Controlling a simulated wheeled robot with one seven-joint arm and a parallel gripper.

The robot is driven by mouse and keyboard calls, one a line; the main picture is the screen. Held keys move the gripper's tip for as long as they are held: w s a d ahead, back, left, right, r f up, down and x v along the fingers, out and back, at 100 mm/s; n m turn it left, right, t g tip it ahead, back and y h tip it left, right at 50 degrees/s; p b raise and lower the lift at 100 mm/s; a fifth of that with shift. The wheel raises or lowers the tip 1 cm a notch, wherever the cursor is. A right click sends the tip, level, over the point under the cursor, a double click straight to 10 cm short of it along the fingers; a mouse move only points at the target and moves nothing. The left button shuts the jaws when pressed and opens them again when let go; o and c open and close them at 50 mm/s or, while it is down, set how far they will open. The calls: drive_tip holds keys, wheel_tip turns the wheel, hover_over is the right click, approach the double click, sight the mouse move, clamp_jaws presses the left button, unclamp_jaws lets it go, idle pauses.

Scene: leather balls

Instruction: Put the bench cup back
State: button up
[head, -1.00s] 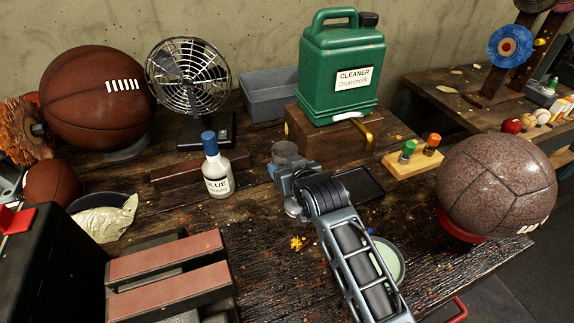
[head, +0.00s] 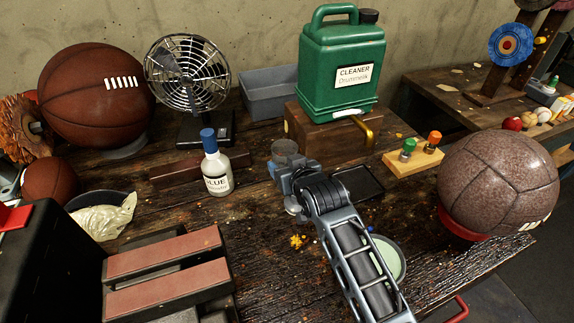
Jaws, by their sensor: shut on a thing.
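The bench cup (head: 285,147) looks like a small grey, partly see-through cup. It is upright near the middle of the bench, in front of the wooden box. My gripper (head: 284,166) is shut on the cup from the near side. The fingertips are small and partly hidden by my wrist. I cannot tell whether the cup touches the bench top or is just above it.
A dark flat tray (head: 362,182) lies right of my gripper. A glue bottle (head: 216,165) stands to the left. The wooden box (head: 330,138) bears a green cleaner can (head: 342,65). A pale green dish (head: 389,259) sits beside my arm. A speckled ball (head: 497,185) rests at right.

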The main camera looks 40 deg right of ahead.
drive_tip(key=shift+s+f, duration=0.25)
drive_tip(key=shift+f, duration=0.95)
drive_tip(key=o, duration=1.3)
drive_tip(key=shift+o, duration=0.2)
drive_tip(key=shift+s, duration=0.1)
drive_tip(key=v, duration=0.2)
drive_tip(key=r+v, duration=0.1)
drive_tip(key=v, duration=0.2)
drive_tip(key=b+v, duration=0.1)
drive_tip(key=v, duration=0.1)
drive_tip(key=shift+r, duration=0.75)
